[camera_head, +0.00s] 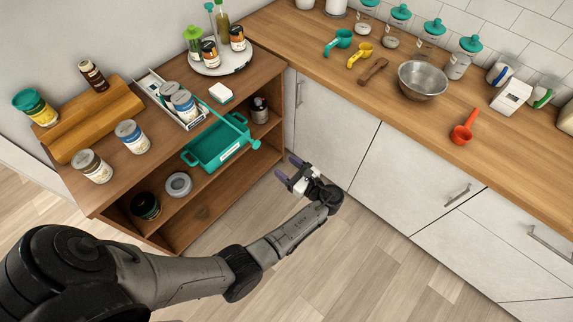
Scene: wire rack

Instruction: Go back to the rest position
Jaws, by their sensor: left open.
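My left arm reaches in from the lower left, and my left gripper (287,170) is open and empty. It hangs over the floor in front of the white cabinet doors, just right of the wooden shelf unit (166,175). I see nothing between its fingers. My right gripper is not in view.
A teal basket (216,146) juts from the shelf unit, left of my left gripper. Jars, a white tray (170,102) and a turntable (222,64) stand on its top. The wooden counter (400,105) holds a metal bowl (422,80). The floor (345,270) is clear.

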